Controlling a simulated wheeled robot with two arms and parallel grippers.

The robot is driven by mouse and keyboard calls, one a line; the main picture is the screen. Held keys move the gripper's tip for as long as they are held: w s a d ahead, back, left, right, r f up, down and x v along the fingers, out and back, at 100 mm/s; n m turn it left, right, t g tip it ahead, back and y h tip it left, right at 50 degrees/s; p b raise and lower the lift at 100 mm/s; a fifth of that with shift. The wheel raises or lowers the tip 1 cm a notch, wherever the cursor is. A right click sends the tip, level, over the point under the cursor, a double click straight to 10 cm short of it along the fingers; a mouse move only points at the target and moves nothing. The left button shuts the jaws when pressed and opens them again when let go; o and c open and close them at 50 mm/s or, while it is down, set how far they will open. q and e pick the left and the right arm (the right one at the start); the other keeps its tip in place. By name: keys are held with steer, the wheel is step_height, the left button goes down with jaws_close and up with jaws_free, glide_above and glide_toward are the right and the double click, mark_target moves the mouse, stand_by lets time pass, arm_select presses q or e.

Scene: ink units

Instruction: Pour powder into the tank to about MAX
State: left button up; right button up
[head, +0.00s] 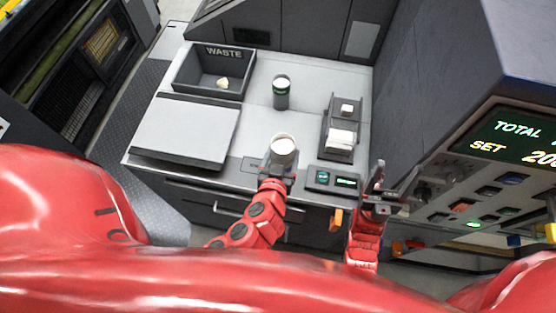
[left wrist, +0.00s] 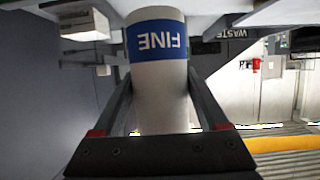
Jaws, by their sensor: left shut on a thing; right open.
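My left gripper (head: 283,168) is shut on a white jar (head: 283,146), held over the front edge of the worktop. Its open top faces up and looks filled with pale powder. In the left wrist view the jar (left wrist: 160,85) sits between both fingers (left wrist: 160,128), and its blue band reads FINE upside down. A dark cylinder with a green band and a pale top (head: 281,93) stands upright on the worktop behind the jar. I cannot tell for certain which thing is the tank. My right gripper (head: 377,188) is open and empty, right of the worktop's front.
A grey WASTE bin (head: 190,88) with a pale lump inside stands at the back left. A flat grey panel (head: 185,133) lies before it. A dark tray with white blocks (head: 327,130) stands right, behind a small display (head: 333,180). A lit control panel (head: 500,165) is far right.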

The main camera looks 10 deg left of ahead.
mark_target(291, 139)
arm_select(q)
steer(key=w+r, duration=0.1)
steer(key=w+d+r, duration=0.1)
steer(key=w+r, duration=0.1)
steer(key=shift+w+d, duration=0.3)
steer(key=shift+d, duration=0.05)
steer(key=w+d+m+y+b, duration=0.2)
steer(key=w+d+m+b, duration=0.1)
steer(key=w+d+b, duration=0.4)
steer(key=w+b, duration=0.3)
steer(key=w, duration=0.1)
steer(key=shift+d+b, duration=0.15)
steer(key=shift+b, duration=0.15)
steer(key=shift+f, duration=0.1)
stand_by(0.4)
